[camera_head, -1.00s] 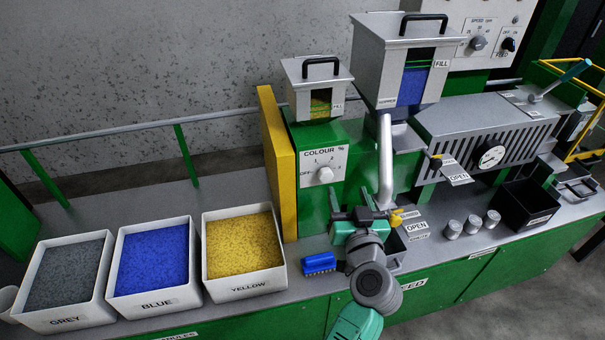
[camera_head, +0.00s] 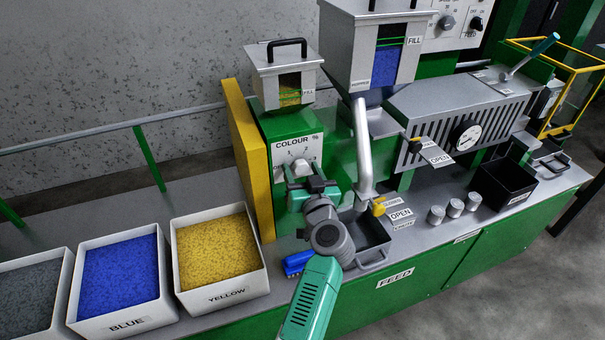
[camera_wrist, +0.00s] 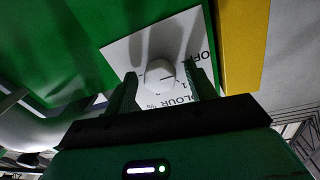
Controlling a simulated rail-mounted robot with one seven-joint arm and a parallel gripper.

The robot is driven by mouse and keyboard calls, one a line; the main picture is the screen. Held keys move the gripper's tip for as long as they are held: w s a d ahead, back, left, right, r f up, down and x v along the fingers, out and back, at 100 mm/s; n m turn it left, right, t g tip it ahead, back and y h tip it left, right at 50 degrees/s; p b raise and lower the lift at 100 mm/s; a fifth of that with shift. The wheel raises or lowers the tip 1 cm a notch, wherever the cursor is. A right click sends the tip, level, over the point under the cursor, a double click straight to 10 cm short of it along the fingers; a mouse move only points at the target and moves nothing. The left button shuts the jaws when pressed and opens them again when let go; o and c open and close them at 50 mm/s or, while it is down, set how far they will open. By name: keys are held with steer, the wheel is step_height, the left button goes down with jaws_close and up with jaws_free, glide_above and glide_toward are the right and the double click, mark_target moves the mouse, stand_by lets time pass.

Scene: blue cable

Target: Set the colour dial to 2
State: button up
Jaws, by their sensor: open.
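The colour dial is a round pale knob on the white COLOUR % plate (camera_head: 291,147), on the front of the green dosing unit. In the head view my gripper (camera_head: 302,180) is in front of the plate and mostly hides the knob. In the wrist view the knob (camera_wrist: 160,76) sits between the two fingers of my open gripper (camera_wrist: 160,80), seemingly not clamped. A short dark mark shows on the knob, but I cannot tell surely which number it points at.
A yellow panel (camera_head: 243,160) stands just left of the dial. A bent pale pipe (camera_head: 362,145) with a yellow handle (camera_head: 378,206) is on the right, above a dark tray (camera_head: 372,250). Bins of granules stand left, including yellow (camera_head: 217,249).

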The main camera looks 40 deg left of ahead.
steer(key=c, duration=1)
steer(key=shift+o, duration=0.2)
steer(key=shift+m, duration=0.3)
steer(key=m+p, duration=0.1)
steer(key=m, duration=0.3)
steer(key=shift+r, duration=0.15)
steer(key=m+p, duration=0.2)
steer(key=m, duration=0.3)
steer(key=shift+m+g+p, duration=0.3)
steer(key=shift+g+p, duration=0.1)
steer(key=m+p, duration=0.3)
steer(key=m, duration=0.3)
steer(key=shift+r+g, duration=0.1)
steer(key=shift+g, duration=0.3)
steer(key=m+p, duration=0.1)
steer(key=m, duration=0.2)
steer(key=shift+m+p, duration=0.35)
steer(key=shift+m, duration=0.05)
steer(key=shift+m+p, duration=0.45)
steer(key=shift+m, duration=0.85)
steer(key=shift+f, duration=0.2)
